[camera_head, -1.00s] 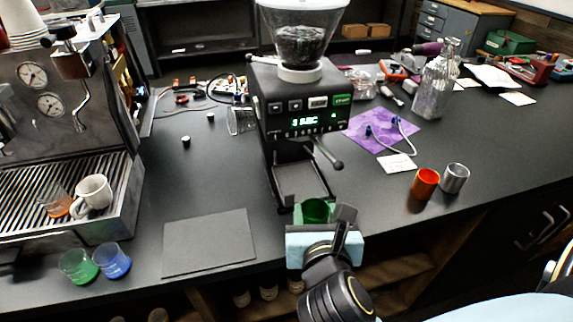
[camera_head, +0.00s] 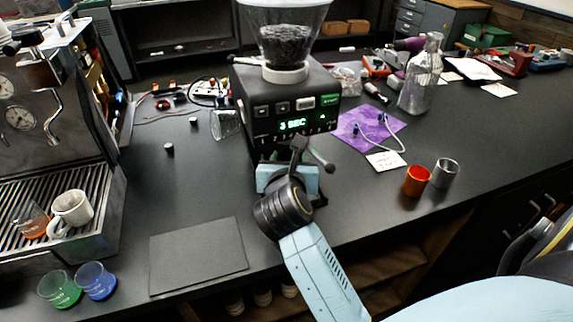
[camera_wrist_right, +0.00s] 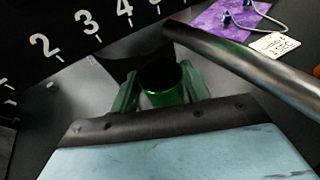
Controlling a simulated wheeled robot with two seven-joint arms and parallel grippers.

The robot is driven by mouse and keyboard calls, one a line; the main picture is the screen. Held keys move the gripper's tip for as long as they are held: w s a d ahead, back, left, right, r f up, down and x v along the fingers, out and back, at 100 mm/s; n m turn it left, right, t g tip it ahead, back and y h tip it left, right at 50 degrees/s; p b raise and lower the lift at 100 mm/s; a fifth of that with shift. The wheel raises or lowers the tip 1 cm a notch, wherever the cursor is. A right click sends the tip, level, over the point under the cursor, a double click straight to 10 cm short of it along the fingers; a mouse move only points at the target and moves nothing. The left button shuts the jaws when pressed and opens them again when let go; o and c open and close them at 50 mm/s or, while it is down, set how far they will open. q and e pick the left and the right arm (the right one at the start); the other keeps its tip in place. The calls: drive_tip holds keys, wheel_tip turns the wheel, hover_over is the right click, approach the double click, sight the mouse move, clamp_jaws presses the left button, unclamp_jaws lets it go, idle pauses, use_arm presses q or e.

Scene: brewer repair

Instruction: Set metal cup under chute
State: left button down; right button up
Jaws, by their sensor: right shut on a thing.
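My right gripper (camera_head: 287,176) is in front of the grinder (camera_head: 290,112), under its front panel, and hides its lower front in the head view. In the right wrist view it is shut on a green metal cup (camera_wrist_right: 163,98), with one finger on each side. The cup is upright, its dark opening facing up, close to the underside of the grinder's numbered panel (camera_wrist_right: 75,35). The cup is hidden behind the gripper in the head view. The chute itself cannot be made out. An orange metal cup (camera_head: 416,181) and a silver metal cup (camera_head: 445,173) stand on the counter to the right. My left gripper is not in view.
The grinder's side handle (camera_head: 318,161) sticks out to the right, close to my gripper; it crosses the right wrist view (camera_wrist_right: 245,65). A dark mat (camera_head: 198,256), green glass (camera_head: 60,289) and blue glass (camera_head: 97,281) are at front left. The espresso machine (camera_head: 60,180) stands left.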

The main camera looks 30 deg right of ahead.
drive_tip(key=shift+w+d, duration=0.2)
drive_tip(key=shift+w, duration=0.7)
drive_tip(key=shift+f+b, duration=0.3)
drive_tip(key=shift+f, duration=1.45)
drive_tip(key=shift+f, duration=0.15)
drive_tip(key=o, duration=1.1)
drive_tip(key=shift+r, duration=0.25)
drive_tip(key=v, duration=1.2)
